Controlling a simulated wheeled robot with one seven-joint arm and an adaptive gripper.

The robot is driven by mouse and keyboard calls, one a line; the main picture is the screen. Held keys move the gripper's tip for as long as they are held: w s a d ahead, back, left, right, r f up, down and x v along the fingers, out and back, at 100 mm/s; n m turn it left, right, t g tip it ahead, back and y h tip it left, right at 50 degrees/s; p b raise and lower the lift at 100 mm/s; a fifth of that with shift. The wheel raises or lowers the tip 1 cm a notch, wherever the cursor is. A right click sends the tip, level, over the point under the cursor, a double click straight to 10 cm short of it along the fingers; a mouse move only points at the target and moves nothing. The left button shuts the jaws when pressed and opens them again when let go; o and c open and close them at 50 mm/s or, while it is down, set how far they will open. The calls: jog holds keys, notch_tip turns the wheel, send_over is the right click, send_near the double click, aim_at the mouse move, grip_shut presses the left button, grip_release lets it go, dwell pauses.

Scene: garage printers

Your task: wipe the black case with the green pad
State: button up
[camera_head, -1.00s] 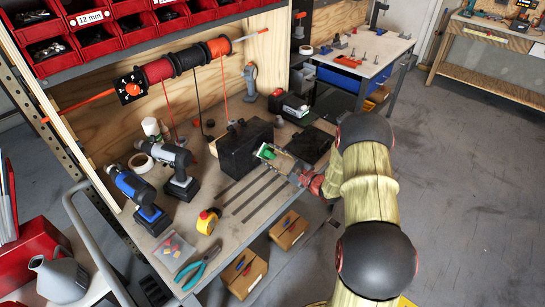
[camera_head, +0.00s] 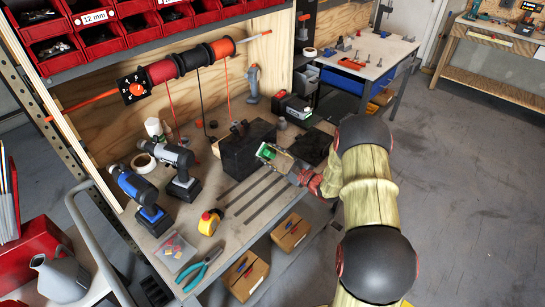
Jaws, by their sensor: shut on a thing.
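The black case (camera_head: 239,156) stands on the wooden workbench, in the middle of the picture. The green pad (camera_head: 266,152) is at the end of my arm, by the right side of the case. My gripper (camera_head: 283,161) is shut on the pad, with the arm reaching in from the right. The pad is close to the case's right face; I cannot tell whether they touch. Part of the pad is hidden by the gripper.
Two drills (camera_head: 180,172) (camera_head: 141,199) and a yellow tape measure (camera_head: 209,222) stand left of the case on the workbench (camera_head: 226,240). A flat black object (camera_head: 314,147) lies behind my gripper. Red bins (camera_head: 95,40) hang above.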

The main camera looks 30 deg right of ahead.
aim_at(259, 156)
jog(key=shift+a, duration=0.15)
jog(key=shift+s+a, duration=0.35)
jog(key=shift+a, duration=0.45)
jog(key=shift+s+a, duration=0.35)
jog(key=shift+a, duration=0.4)
jog(key=shift+w, duration=0.1)
jog(key=shift+d, duration=0.1)
jog(key=shift+w+d+b, duration=0.4)
jog(key=shift+d, duration=0.4)
jog(key=shift+w+d+b, duration=0.35)
jog(key=shift+d+b, duration=0.05)
jog(key=shift+d, duration=0.35)
jog(key=shift+v, duration=3.05)
